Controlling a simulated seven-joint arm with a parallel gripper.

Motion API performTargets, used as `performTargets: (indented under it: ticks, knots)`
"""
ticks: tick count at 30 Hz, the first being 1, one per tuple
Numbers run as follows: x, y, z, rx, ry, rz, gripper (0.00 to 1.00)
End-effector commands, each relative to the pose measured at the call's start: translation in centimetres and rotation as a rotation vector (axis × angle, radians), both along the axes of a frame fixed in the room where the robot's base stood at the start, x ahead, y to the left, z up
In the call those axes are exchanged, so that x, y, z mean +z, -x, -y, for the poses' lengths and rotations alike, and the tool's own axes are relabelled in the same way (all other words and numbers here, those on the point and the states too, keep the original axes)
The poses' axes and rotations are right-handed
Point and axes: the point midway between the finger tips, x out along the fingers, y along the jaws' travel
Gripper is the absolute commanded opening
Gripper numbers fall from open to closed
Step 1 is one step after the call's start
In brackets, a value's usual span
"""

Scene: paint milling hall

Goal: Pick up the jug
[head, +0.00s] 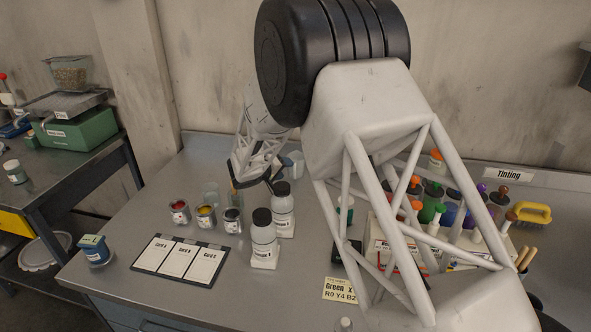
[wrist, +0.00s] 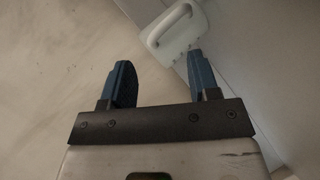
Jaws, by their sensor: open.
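A pale jug (head: 295,162) stands at the back of the workbench in the head view, partly hidden behind my arm. In the wrist view a white piece with a loop handle, which looks like the jug (wrist: 181,45), shows at the top, just beyond the right fingertip. My gripper (wrist: 160,66) is open, with two blue fingers apart and nothing held between them. In the head view my gripper (head: 259,181) is over the back of the bench, left of the jug. I cannot tell whether the right finger touches the jug.
Two white black-capped bottles (head: 264,240) stand close in front of my gripper, with clear beakers (head: 211,193) and open paint tins (head: 206,217) to the left. A card board (head: 179,263) lies nearer. Colour bottles (head: 434,190) crowd the right.

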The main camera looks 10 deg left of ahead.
Motion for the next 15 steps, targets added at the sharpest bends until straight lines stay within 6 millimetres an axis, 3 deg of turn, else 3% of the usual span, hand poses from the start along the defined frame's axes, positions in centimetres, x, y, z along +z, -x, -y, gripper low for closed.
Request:
performTargets:
  ticks: [15]
  knots:
    - [-0.34,-0.76,0.46,-0.001,0.000,-0.001,0.56]
